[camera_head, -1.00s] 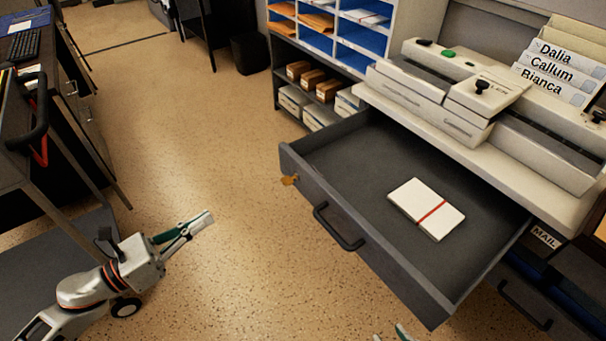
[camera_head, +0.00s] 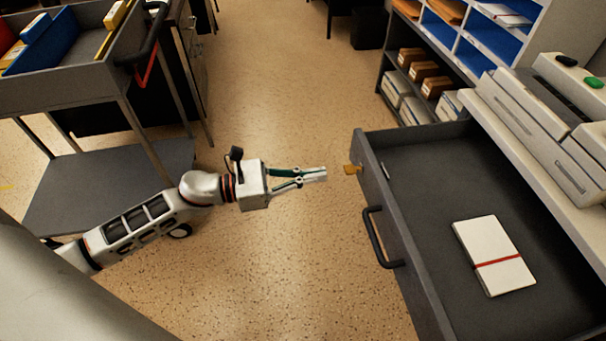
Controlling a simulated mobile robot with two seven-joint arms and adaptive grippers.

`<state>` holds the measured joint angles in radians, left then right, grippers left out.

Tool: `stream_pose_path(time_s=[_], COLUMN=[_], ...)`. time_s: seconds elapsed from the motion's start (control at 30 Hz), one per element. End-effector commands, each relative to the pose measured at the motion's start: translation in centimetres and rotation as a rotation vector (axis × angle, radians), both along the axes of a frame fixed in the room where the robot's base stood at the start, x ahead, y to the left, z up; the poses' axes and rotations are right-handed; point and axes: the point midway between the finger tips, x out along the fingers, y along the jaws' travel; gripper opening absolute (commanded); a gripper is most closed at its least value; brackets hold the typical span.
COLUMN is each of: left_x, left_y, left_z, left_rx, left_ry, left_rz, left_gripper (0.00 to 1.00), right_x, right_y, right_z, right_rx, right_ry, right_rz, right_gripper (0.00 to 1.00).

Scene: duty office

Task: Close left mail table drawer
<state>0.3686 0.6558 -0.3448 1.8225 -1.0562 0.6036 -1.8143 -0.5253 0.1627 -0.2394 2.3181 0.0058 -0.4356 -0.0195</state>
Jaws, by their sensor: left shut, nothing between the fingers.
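The grey mail table drawer (camera_head: 405,247) stands pulled out on the right of the head view. A white bundle with a red band (camera_head: 494,256) lies inside the drawer. My left gripper (camera_head: 318,174) is shut and empty. My right gripper is not in view. The near end of the drawer is cut off.
A white machine (camera_head: 535,125) sits on the table above the drawer. A shelf with boxes (camera_head: 424,73) stands behind. A grey cart with a lower shelf (camera_head: 120,170) is at the left, behind my left arm. Open speckled floor (camera_head: 280,100) lies between cart and drawer.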

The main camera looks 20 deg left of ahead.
Motion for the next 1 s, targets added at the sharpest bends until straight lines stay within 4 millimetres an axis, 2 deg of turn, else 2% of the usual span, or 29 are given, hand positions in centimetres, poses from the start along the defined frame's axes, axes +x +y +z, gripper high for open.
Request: stream_pose_path(time_s=[0.2,0.4,0.6,1.0], left_x=[2.7,4.3,5.1,5.1], left_y=[-3.6,-5.9,-6.9,-7.0], left_z=[0.3,0.2,0.0,0.0], left_rx=[-0.001,-0.001,0.001,0.001], left_ry=[-0.005,-0.002,0.000,0.001], left_rz=[0.000,0.001,0.002,0.001], left_gripper=[0.00,0.00,0.00,0.00], right_x=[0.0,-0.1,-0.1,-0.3], right_y=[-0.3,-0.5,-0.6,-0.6], right_z=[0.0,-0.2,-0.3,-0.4], right_rx=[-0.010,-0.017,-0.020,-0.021], right_ry=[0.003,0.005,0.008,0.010], right_rz=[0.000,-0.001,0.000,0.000], right_gripper=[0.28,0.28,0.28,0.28])
